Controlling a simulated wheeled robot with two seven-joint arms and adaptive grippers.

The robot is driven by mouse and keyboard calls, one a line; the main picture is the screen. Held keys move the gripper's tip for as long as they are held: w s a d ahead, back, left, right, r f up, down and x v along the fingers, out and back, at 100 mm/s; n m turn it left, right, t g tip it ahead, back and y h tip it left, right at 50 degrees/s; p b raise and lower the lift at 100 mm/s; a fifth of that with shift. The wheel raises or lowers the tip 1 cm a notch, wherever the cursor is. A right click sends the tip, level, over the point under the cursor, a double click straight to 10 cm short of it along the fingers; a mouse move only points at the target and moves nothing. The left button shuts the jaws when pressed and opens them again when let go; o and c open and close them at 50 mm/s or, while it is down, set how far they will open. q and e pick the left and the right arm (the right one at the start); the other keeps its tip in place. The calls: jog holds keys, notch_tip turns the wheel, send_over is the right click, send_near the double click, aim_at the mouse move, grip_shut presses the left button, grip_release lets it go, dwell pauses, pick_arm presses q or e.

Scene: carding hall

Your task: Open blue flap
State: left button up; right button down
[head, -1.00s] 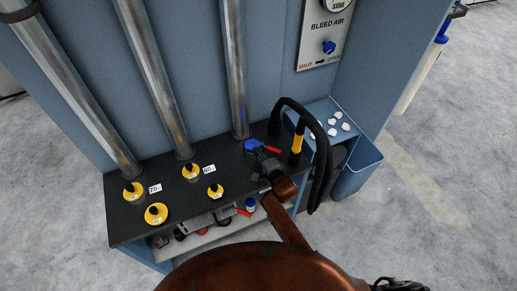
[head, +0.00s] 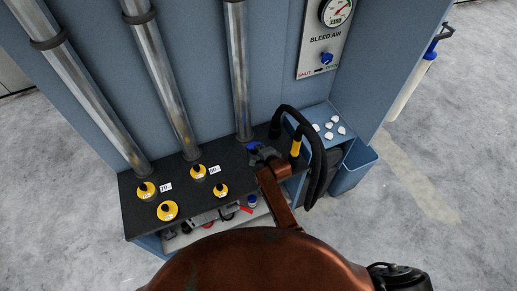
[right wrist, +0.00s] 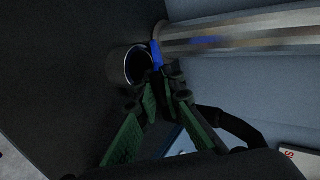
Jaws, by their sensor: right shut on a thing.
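The blue flap (head: 253,147) shows as a small patch at the foot of the right-hand metal pipe, mostly hidden by my right gripper (head: 264,157). In the right wrist view the blue flap (right wrist: 157,53) stands edge-on beside a short metal tube (right wrist: 122,66) with a dark open mouth. My right gripper (right wrist: 160,82) has its green fingers closed together at the flap's edge. My left gripper is out of view.
Yellow-collared black knobs (head: 167,210) stand on the black bench (head: 140,214) to the left. A thick black hose (head: 318,170) loops close on the right of my arm. A bleed air panel (head: 324,40) hangs above; a blue bin (head: 355,170) is at right.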

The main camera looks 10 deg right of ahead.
jog(key=shift+w+r, duration=0.1)
jog(key=shift+r, duration=0.1)
jog(key=c, duration=2.1)
grip_release()
jog(key=shift+f, duration=0.1)
